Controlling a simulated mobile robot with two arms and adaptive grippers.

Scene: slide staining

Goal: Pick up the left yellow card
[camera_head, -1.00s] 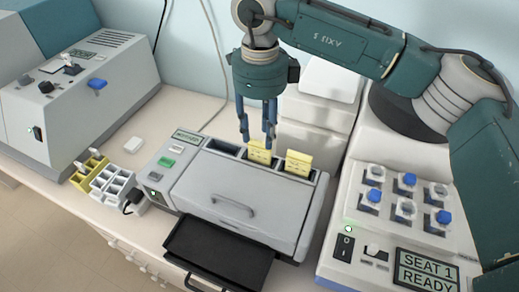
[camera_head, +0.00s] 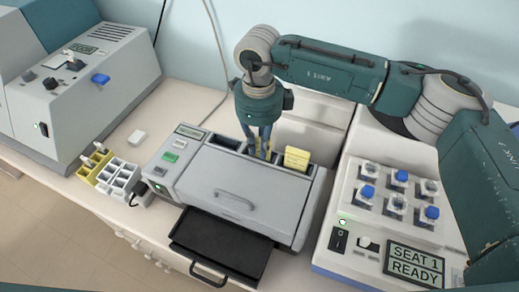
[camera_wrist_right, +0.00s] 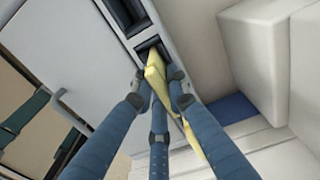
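The left yellow card (camera_wrist_right: 154,68) stands in a slot in the top of the grey staining machine (camera_head: 238,181). My right gripper (camera_head: 263,153) is down at this card from above, and its blue fingers hide most of it in the head view. In the right wrist view, the fingertips (camera_wrist_right: 158,76) lie on both sides of the card, very close to it. Whether they press on it cannot be told. The right yellow card (camera_head: 296,158) stands upright in another slot, just right of the gripper. My left gripper is not in view.
A black tray (camera_head: 219,243) juts from the machine's front. Left of it stand a white rack (camera_head: 119,179) and a yellow rack (camera_head: 88,170). A device with blue-capped and clear knobs and a "SEAT 1 READY" screen (camera_head: 414,262) stands at right.

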